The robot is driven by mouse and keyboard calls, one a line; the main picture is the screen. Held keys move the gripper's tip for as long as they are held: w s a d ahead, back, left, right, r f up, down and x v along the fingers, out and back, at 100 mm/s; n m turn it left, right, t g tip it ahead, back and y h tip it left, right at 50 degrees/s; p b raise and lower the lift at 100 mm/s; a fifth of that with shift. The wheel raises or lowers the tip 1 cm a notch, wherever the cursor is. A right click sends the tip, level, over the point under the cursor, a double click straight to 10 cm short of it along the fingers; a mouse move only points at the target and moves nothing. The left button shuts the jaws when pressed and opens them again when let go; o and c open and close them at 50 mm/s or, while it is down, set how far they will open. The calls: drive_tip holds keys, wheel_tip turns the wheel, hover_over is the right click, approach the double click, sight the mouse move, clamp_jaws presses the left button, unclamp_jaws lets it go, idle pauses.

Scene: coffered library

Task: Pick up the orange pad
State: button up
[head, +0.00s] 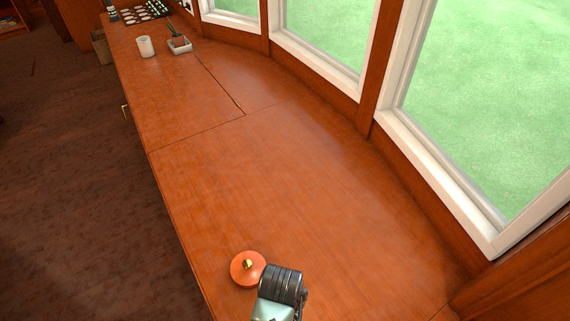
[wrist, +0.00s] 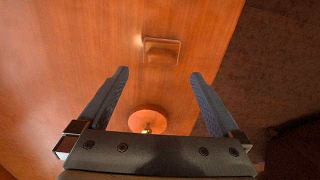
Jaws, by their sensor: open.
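In the wrist view a flat, square orange-brown piece (wrist: 161,51) with rounded corners lies on the wooden counter, just beyond my fingertips. It looks like the orange pad, though its colour is close to the wood. I cannot make it out in the head view. A round orange disc with a small gold knob (head: 248,268) lies near the counter's front edge, beside my arm. The disc (wrist: 148,119) also shows between my finger bases in the wrist view, partly hidden by the gripper body. My gripper (wrist: 158,73) is open and empty above the counter.
The counter (head: 270,180) is clear along its middle. A white cup (head: 145,47) and a small white planter (head: 179,45) stand at the far end, near a tray of round items (head: 140,15). Windows line the right side; the counter drops to dark floor (head: 80,180) on the left.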

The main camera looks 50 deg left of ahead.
wheel_tip(320, 180, down, 9)
drive_tip(key=b, duration=0.2)
drive_tip(key=shift+s+a+b, duration=0.1)
drive_tip(key=shift+s+b, duration=0.05)
drive_tip(key=shift+b, duration=0.15)
drive_tip(key=shift+c, duration=0.3)
drive_tip(key=c, duration=1.2)
